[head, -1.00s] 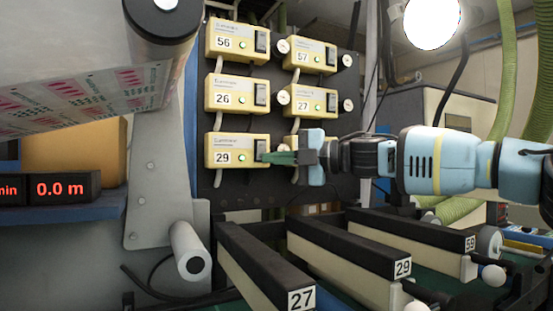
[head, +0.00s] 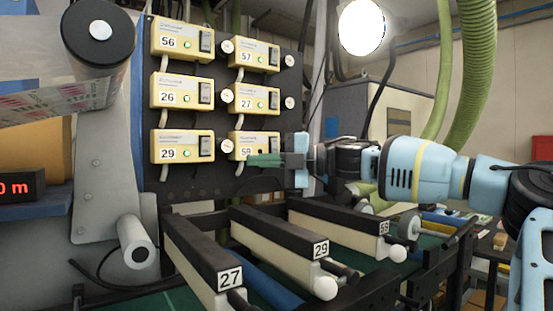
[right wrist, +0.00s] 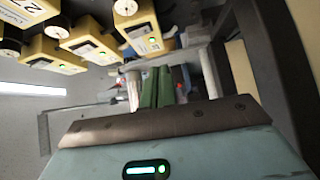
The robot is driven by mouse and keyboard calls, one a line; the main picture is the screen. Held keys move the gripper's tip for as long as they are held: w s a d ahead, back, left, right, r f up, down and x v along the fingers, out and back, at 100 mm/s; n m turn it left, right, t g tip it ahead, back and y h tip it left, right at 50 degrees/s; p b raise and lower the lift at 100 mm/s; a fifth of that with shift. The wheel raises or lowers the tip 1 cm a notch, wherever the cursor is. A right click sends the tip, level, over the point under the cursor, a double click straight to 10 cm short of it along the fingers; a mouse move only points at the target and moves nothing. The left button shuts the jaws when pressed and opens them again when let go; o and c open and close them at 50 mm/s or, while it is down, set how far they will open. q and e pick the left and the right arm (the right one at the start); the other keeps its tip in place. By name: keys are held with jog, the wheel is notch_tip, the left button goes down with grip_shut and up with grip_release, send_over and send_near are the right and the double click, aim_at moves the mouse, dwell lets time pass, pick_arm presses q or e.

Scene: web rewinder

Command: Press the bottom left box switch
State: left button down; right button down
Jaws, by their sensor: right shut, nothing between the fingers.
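The bottom left box (head: 182,157), a yellow box labelled 29 with a small green light, is on the dark panel in the head view. Its dark box switch (head: 205,146) is at its right end and uncovered; I cannot tell its position. My right gripper (head: 252,160) is shut and empty, its green fingers pointing left. It is right of that switch, apart from it, in front of the lower part of the bottom right box (head: 255,139). The shut fingers also show in the right wrist view (right wrist: 155,88). My left gripper is not in view.
Boxes 56 (head: 180,41), 26 (head: 180,91), 57 (head: 257,55) and 27 (head: 256,98) are above, with round white knobs beside the panel's right column. A roller (head: 100,35) stands at left. Several numbered bars, such as bar 29 (head: 272,231), stick out below the panel.

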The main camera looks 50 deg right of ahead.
jog(key=shift+v, duration=1.25)
jog(key=shift+s+a, duration=0.1)
jog(key=shift+a, duration=0.15)
jog(key=shift+f, duration=0.1)
